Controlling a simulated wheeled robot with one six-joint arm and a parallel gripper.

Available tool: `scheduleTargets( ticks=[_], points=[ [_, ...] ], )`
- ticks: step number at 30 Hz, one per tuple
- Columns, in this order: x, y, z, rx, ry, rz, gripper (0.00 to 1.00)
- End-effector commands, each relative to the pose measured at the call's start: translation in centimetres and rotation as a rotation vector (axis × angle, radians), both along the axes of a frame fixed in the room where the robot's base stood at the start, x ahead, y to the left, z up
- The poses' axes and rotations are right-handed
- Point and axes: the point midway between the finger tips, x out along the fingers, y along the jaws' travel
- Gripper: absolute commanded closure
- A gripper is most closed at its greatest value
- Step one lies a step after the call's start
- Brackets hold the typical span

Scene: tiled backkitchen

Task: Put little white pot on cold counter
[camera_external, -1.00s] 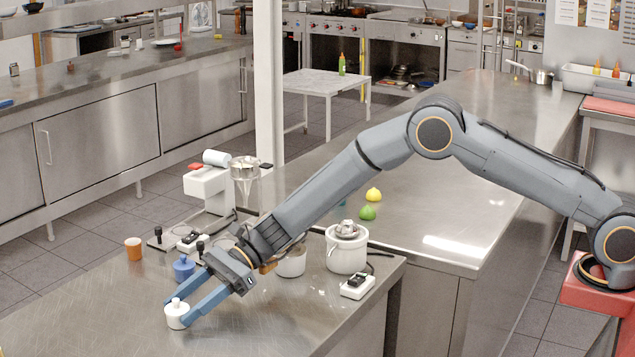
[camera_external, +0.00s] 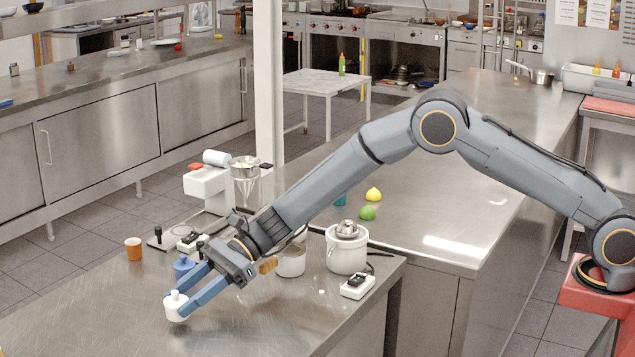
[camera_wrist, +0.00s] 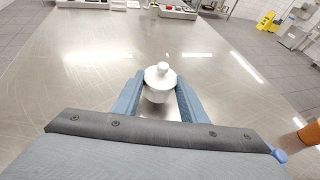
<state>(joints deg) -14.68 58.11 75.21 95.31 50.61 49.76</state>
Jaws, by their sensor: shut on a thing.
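The little white pot (camera_external: 175,306), with a lid and a round knob, is between the two blue fingers of my gripper (camera_external: 190,295) at the front left of the steel counter (camera_external: 110,310). My gripper is shut on it. The wrist view shows the pot (camera_wrist: 158,82) upright between the fingertips (camera_wrist: 158,90). It appears a little above the counter. Which surface is the cold counter cannot be told.
A blue pot (camera_external: 183,265) stands just behind my gripper. An orange cup (camera_external: 133,248) is farther left. A white scale-like machine (camera_external: 207,187), a white pot (camera_external: 291,262) and a larger white cooker (camera_external: 346,250) stand behind. The front of this counter is clear.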

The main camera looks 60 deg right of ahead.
Motion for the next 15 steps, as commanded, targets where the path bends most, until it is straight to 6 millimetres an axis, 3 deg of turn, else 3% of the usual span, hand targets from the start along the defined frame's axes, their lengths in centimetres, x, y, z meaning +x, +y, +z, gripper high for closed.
scheduleTargets(
  ticks=[9,15],
  points=[
    [0.1,0.0,6.1,0.001,-0.005,0.0,1.0],
    [0.1,0.0,7.9,0.001,-0.003,0.0,1.0]
  ],
)
